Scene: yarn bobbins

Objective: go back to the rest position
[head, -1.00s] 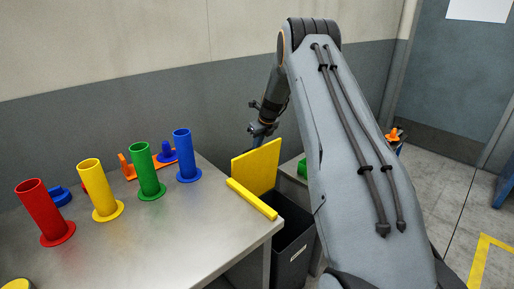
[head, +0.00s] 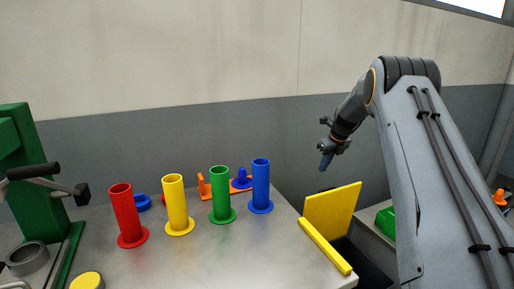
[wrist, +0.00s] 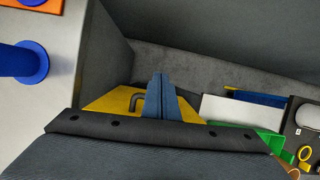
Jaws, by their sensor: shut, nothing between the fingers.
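My gripper (head: 327,160) hangs in the air at the end of my raised arm, above the upright yellow panel (head: 332,208) and clear of it in the head view. Its blue-grey fingers (wrist: 159,96) are together with nothing between them in the wrist view. The yellow panel, with a dark handle, shows below the fingers in the wrist view (wrist: 100,103). A dark bin (head: 368,262) stands below the panel, partly hidden by my arm.
Red (head: 126,215), yellow (head: 176,205), green (head: 220,195) and blue (head: 261,186) tubes stand on the metal table (head: 215,262). A yellow bar (head: 326,246) lies along its right edge. A green press (head: 30,165) stands at left. A green bin (head: 386,221) is behind the arm.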

